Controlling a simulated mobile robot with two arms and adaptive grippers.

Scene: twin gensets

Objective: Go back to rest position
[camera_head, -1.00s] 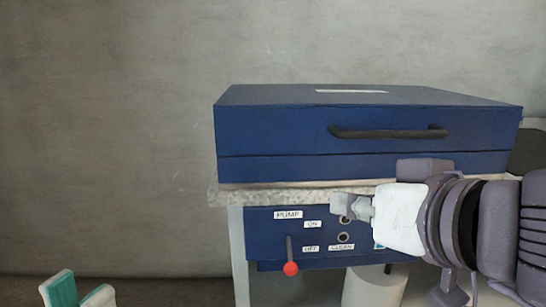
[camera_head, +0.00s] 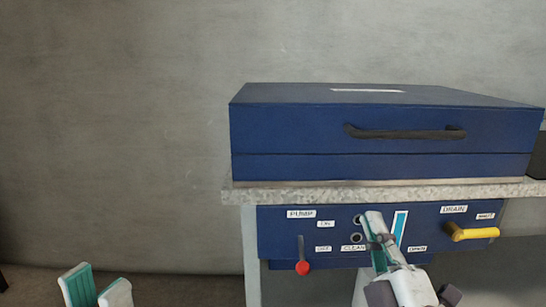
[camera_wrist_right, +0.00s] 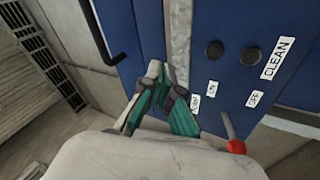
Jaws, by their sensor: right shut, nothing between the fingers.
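My right gripper (camera_head: 376,228) is in front of the blue control panel (camera_head: 275,233), near the panel's middle. Its fingers are shut with nothing between them. In the right wrist view its fingertips (camera_wrist_right: 160,75) meet, close in front of the blue housing. My left gripper (camera_head: 98,288) shows at the bottom left, far from the machine, with its two teal and white fingers apart. It is open and empty.
A blue lidded box (camera_head: 375,135) with a black handle sits on a stone-like counter (camera_head: 430,190). The panel has a red-knobbed pump lever (camera_head: 302,267) hanging down and a yellow drain handle (camera_head: 473,233). The floor and wall at left are free.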

